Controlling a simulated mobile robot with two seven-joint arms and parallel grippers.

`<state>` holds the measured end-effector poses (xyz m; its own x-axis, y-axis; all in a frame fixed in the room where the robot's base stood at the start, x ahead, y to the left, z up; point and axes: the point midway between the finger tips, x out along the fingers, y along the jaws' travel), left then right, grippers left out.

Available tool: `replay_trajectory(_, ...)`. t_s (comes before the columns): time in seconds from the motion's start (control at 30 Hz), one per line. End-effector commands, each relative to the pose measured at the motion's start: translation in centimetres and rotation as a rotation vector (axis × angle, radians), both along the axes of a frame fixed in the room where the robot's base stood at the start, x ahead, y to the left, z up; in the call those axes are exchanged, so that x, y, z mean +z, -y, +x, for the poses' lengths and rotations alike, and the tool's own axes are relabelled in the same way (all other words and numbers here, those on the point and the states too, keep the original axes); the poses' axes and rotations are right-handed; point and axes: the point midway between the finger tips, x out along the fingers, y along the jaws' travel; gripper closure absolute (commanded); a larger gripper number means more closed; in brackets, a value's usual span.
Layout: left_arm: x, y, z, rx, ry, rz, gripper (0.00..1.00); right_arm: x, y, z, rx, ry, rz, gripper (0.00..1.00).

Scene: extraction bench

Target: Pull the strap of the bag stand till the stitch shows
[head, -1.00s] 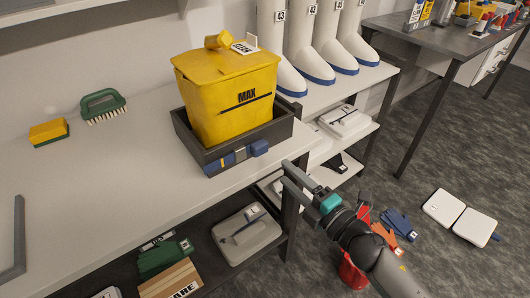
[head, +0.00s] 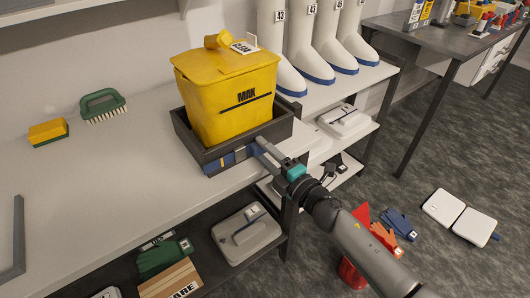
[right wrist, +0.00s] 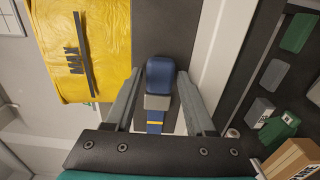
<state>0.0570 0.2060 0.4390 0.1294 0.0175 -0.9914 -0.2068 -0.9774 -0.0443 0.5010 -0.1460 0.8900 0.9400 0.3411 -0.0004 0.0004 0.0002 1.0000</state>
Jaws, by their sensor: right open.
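The bag stand (head: 194,142) is a dark tray on the bench holding a yellow bag marked MAX (head: 225,95). Its blue strap (head: 219,163) runs along the front wall through a grey buckle; the strap's end is mostly hidden by my gripper in the head view. The right wrist view shows the blue end tab (right wrist: 160,73), the grey buckle (right wrist: 157,102) and a yellow line across the strap below it (right wrist: 155,123). My right gripper (head: 258,146) is open at the stand's front, its fingers on either side of the tab, with gaps visible. My left gripper is not in view.
A green brush (head: 103,104) and a yellow-green sponge (head: 48,132) lie at the back left of the bench. White boots (head: 310,45) stand behind the stand. Lower shelves hold a grey case (head: 247,235) and boxes. Gloves (head: 398,222) lie on the floor.

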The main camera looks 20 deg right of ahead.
Motion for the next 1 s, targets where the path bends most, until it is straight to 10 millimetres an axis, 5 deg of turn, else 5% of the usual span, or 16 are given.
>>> replay_trajectory(0.13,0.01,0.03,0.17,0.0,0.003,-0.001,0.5,0.0,-0.01,-0.01,0.0,0.0,0.0,0.47)
replay_trajectory(0.6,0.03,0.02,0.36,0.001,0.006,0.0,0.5,0.0,0.01,-0.04,0.0,0.0,0.0,1.0)
replay_trajectory(1.0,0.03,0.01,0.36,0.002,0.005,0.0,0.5,0.0,0.02,-0.05,0.0,0.0,0.0,1.0)
